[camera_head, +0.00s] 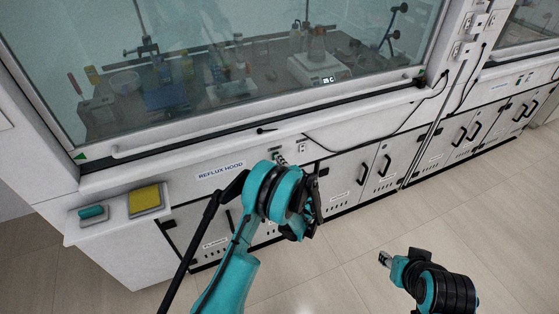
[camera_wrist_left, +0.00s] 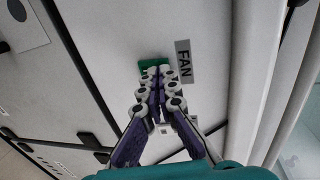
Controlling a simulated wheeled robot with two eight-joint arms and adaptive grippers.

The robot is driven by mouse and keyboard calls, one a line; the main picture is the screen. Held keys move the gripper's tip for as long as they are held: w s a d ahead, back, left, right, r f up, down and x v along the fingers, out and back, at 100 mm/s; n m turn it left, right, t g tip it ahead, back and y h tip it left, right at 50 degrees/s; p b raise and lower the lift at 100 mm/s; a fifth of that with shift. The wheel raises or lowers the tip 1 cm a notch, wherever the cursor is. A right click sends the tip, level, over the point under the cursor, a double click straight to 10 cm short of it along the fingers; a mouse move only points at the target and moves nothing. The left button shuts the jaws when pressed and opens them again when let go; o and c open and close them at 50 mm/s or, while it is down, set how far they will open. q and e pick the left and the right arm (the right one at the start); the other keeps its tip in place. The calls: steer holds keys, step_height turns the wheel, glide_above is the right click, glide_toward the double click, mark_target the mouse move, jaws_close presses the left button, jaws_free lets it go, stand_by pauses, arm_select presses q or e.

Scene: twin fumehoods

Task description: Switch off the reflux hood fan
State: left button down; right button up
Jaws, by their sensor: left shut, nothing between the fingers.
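The reflux hood, named by its label (camera_head: 221,171), has a front panel below the sash. My left gripper (camera_wrist_left: 156,74) is shut and empty, its fingertips right at a green switch piece (camera_wrist_left: 147,63) next to the FAN label (camera_wrist_left: 184,62). The fingers cover most of that piece, so its on or off position cannot be told, nor whether they touch it. In the head view my left gripper (camera_head: 281,160) reaches the panel right of the hood label. My right gripper (camera_head: 385,259) hangs over the floor, away from the hood; its jaw opening is too small to read.
The glass sash (camera_head: 220,70) is down, with glassware and a hotplate (camera_head: 318,72) behind it. A side shelf at left holds a yellow pad (camera_head: 145,198) and a green item (camera_head: 91,212). A black cable (camera_head: 365,146) runs along the front. The floor is clear.

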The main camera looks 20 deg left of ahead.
arm_select(q)
steer(key=shift+w+a+r+g+h+p, duration=0.1)
steer(key=shift+w+a+g+h+p, duration=0.25)
steer(key=shift+g+h+p, duration=0.35)
steer(key=shift+r, duration=0.1)
steer(key=shift+r+p, duration=0.45)
steer(key=shift+r, duration=0.25)
